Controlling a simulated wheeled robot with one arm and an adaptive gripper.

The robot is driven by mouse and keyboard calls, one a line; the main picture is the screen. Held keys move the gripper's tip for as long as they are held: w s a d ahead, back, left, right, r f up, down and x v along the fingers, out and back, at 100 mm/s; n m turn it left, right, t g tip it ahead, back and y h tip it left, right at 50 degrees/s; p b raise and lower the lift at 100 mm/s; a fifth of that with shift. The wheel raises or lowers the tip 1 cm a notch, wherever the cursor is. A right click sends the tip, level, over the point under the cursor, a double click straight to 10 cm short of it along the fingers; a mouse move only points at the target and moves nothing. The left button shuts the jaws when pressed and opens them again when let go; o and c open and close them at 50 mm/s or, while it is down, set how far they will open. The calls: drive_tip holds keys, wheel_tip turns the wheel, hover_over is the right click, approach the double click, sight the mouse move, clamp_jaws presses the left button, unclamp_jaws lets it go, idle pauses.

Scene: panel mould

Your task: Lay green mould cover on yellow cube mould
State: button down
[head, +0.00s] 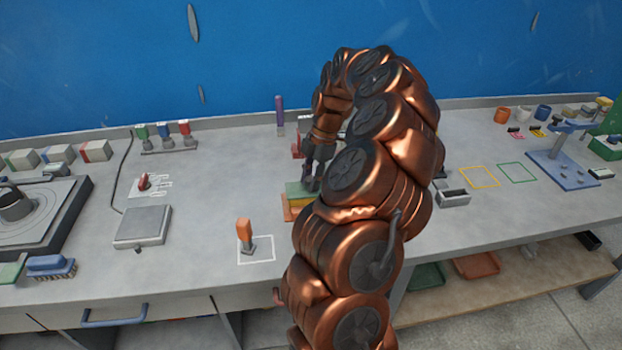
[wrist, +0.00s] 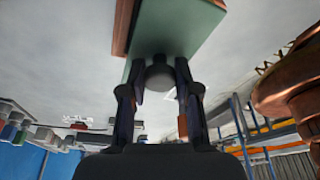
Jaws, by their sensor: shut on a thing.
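The green mould cover (head: 296,188) is a flat plate at mid-table in the head view, partly hidden by my arm. In the wrist view the cover (wrist: 190,30) has a round grey knob (wrist: 159,76) between my fingers. My gripper (head: 311,181) is shut on this knob; it also shows in the wrist view (wrist: 160,72). A yellow-orange block (head: 291,209), apparently the yellow cube mould, shows just below the cover. An orange-brown edge (wrist: 122,25) shows beside the cover in the wrist view. I cannot tell whether cover and mould touch or line up.
An orange-handled tool (head: 244,232) stands by a white square outline at the left front. A grey plate (head: 143,227) lies further left. A red object (head: 297,150) is behind my gripper. Yellow (head: 479,177) and green (head: 517,172) outlines mark clear table at right.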

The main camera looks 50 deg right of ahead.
drive_tip(key=c, duration=0.8)
unclamp_jaws()
drive_tip(key=shift+c, duration=0.2)
drive_tip(key=shift+r, duration=0.1)
drive_tip(key=shift+r+p, duration=0.5)
drive_tip(key=shift+p, duration=0.2)
drive_tip(key=b+v, duration=0.3)
drive_tip(key=v, duration=0.9)
drive_tip(key=shift+a, duration=0.1)
